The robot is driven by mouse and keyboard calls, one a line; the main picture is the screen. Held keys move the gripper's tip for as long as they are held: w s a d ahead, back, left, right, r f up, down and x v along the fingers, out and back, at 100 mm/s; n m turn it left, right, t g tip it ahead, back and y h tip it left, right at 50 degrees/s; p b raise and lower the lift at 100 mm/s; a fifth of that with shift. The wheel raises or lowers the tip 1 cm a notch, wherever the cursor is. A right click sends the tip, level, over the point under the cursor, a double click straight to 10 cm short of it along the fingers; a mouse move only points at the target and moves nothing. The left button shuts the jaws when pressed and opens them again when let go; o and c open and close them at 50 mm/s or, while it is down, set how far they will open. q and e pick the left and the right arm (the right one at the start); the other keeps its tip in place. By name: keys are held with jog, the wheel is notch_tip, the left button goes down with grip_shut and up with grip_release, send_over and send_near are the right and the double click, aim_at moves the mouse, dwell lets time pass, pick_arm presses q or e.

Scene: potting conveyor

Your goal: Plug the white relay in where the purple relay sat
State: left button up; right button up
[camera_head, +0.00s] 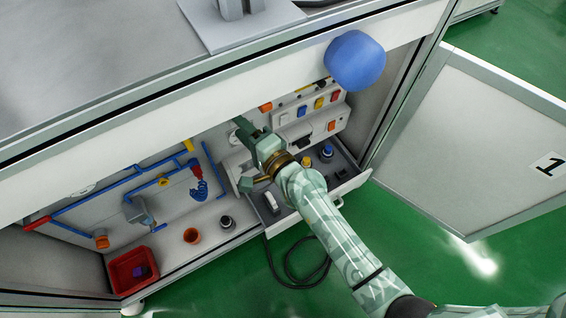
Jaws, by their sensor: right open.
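My right gripper (244,130) reaches into the open cabinet from the lower right. It is open, with its fingertips close to the left end of the relay panel. Contact with the panel cannot be made out. A small pale block on the panel just right of the gripper looks like the white relay (284,119). Other coloured blocks sit in the row beside it. A small purple piece (139,271), which looks like the purple relay, lies in the red bin (117,281) on the cabinet floor. The gripper and wrist hide part of the panel, and no empty socket can be clearly seen. My left gripper is not in view.
An open drawer (352,186) with knobs lies below the panel, under my right arm. The cabinet door (480,150) stands open at right. A black cable (298,284) lies on the green floor.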

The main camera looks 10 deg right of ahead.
jog(key=v, duration=1.6)
jog(key=shift+d, duration=0.15)
jog(key=shift+s, duration=0.15)
